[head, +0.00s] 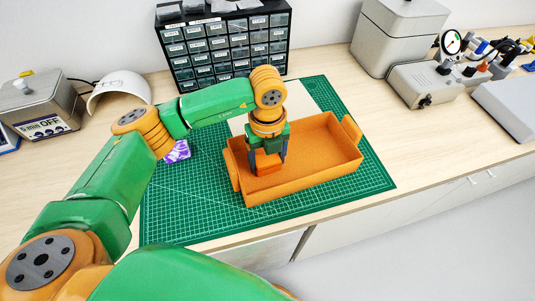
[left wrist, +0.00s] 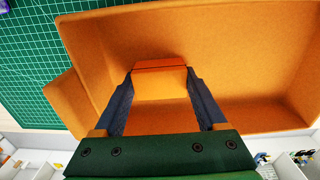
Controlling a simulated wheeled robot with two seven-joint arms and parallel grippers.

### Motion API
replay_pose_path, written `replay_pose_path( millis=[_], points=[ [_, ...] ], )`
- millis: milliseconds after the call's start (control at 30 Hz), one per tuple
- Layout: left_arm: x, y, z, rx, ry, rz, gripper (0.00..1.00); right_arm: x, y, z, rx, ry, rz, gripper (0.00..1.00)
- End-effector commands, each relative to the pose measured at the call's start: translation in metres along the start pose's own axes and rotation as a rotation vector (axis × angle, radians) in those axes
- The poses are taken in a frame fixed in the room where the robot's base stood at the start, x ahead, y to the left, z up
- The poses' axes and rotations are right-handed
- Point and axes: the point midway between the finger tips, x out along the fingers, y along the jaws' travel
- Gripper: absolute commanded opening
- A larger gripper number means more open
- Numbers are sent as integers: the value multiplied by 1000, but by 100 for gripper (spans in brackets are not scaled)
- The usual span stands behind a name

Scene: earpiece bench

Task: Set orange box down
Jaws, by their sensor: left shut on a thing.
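A small orange box (head: 267,164) is held between the dark fingers of my left gripper (head: 269,155), inside the outline of a larger orange tray (head: 330,172). In the left wrist view the box (left wrist: 160,82) sits between the two fingertips, with a redder strip along its far edge. The tray (left wrist: 85,40) spreads around and beyond it there. The gripper points down and is shut on the box. I cannot tell whether the box touches the tray floor. The tray lies on a green cutting mat (head: 190,210). My right gripper is not in view.
A pale sheet (head: 312,96) lies behind the tray. A purple packet (head: 178,152) lies on the mat to its left. A drawer cabinet (head: 225,45) stands at the back, and grey equipment (head: 424,82) stands at the right. The mat's front left is clear.

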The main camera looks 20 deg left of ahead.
Motion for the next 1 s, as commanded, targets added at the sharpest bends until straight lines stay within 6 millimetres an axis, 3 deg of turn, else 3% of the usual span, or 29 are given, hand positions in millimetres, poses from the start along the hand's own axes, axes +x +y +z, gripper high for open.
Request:
replay_pose_path(
  millis=[200, 233, 300, 333, 667, 767, 1000],
  points=[
    [5, 0, 0, 0, 0, 0, 20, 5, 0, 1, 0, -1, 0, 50],
    [5, 0, 0, 0, 0, 0, 76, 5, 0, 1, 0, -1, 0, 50],
    [3, 0, 0, 0, 0, 0, 95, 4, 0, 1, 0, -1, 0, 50],
    [3, 0, 0, 0, 0, 0, 100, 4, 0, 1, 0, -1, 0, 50],
    [-6, -1, 0, -1, -1, -2, 100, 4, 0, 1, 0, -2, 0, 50],
    [-24, -1, 0, 0, -3, -4, 100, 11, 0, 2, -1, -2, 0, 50],
    [-91, -1, 0, -1, -4, -4, 100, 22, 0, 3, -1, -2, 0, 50]
  ],
)
